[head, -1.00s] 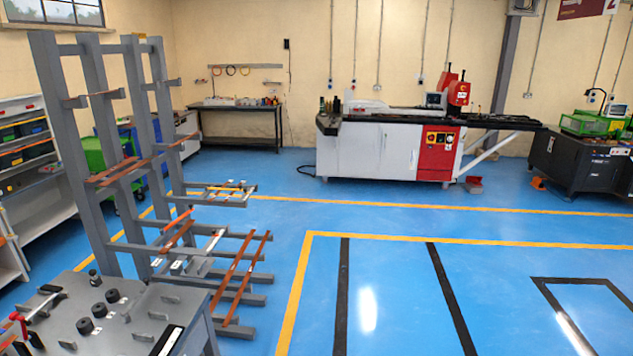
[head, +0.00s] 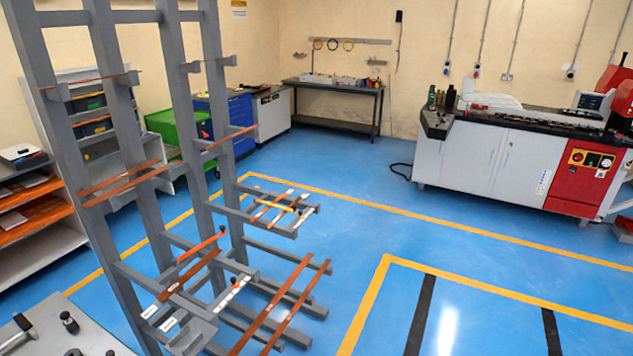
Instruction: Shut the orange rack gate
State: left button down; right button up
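The grey cantilever rack (head: 117,190) stands at the left of the head view, with copper bars lying on its arms. A short bright orange bar (head: 201,247), which looks like the gate, sits low on the rack among the lower arms. It slants up to the right, with a small dark knob at its upper end. It stands above a copper bar (head: 190,274) on the lower arms. I cannot tell how it is hinged or whether it touches a catch. Neither of my grippers is in view.
A grey table (head: 55,335) with black knobs is at the bottom left, close to the rack. Long copper bars (head: 272,305) stick out from the lower arms. Blue floor (head: 330,260) is clear right of the rack. A white and red machine (head: 500,165) stands beyond.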

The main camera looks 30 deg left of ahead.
aim_at(175, 261)
jog(key=i+l, duration=0.1)
jog(key=i, duration=2.05)
jog(key=i+j+u, duration=0.1)
jog(key=i+u, duration=0.65)
jog(key=i+l+u, duration=0.1)
jog(key=i+u, duration=0.25)
jog(key=k, duration=0.1)
